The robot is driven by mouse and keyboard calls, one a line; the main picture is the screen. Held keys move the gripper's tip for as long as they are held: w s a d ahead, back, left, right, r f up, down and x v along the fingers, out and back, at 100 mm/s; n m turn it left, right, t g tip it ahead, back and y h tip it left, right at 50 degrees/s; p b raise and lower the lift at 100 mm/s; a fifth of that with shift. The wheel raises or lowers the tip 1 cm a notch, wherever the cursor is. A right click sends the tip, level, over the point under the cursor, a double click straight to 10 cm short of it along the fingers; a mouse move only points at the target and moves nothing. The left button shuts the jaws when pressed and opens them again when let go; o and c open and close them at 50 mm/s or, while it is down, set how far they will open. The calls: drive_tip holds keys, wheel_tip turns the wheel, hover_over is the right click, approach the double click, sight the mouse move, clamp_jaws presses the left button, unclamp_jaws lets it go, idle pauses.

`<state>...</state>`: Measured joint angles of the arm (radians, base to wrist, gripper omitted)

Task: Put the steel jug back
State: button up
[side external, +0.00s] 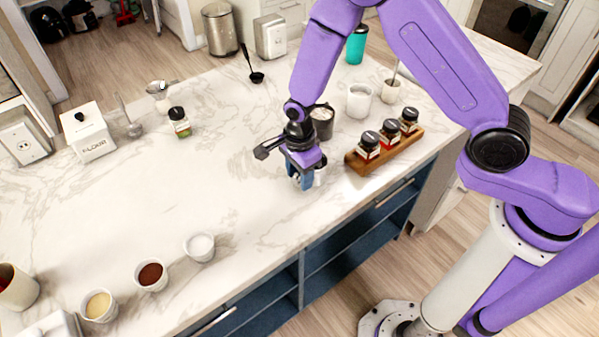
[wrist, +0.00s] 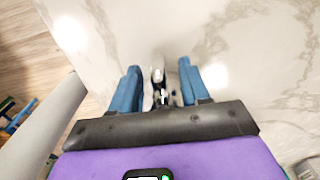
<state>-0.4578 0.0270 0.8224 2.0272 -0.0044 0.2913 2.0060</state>
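My gripper (side external: 304,180) points down just above the counter near its front edge, left of the wooden spice rack. In the wrist view its two blue fingers (wrist: 160,92) are apart. A small shiny metal piece (wrist: 158,76) shows between them with a gap on each side; it looks like part of the steel jug. In the side view a pale, shiny curved surface (side external: 319,178) shows just right of the fingers, likely the same jug, mostly hidden by the gripper. I cannot tell whether the fingers touch it.
The wooden rack (side external: 385,150) with three spice jars stands close right. A dark grey container (side external: 322,122) and a white mug (side external: 359,100) stand behind. Small bowls, including a white one (side external: 200,247), line the front left. The counter's middle (side external: 200,180) is clear.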

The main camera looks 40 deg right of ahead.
wheel_tip(320, 180, up, 12)
drive_tip(key=shift+r, duration=0.2)
idle(0.6)
drive_tip(key=s+d+r+n, duration=0.3)
drive_tip(key=s+d+n, duration=0.2)
drive_tip(key=s+n, duration=0.3)
drive_tip(key=s+d+r+n, duration=0.3)
drive_tip(key=s+n, duration=0.6)
drive_tip(key=n, duration=0.3)
drive_tip(key=s+d+r+n, duration=0.3)
drive_tip(key=s+d+n, duration=0.3)
drive_tip(key=s+n, duration=0.3)
drive_tip(key=shift+d+r+n, duration=0.3)
drive_tip(key=shift+r+n, duration=0.05)
drive_tip(key=shift+n, duration=0.45)
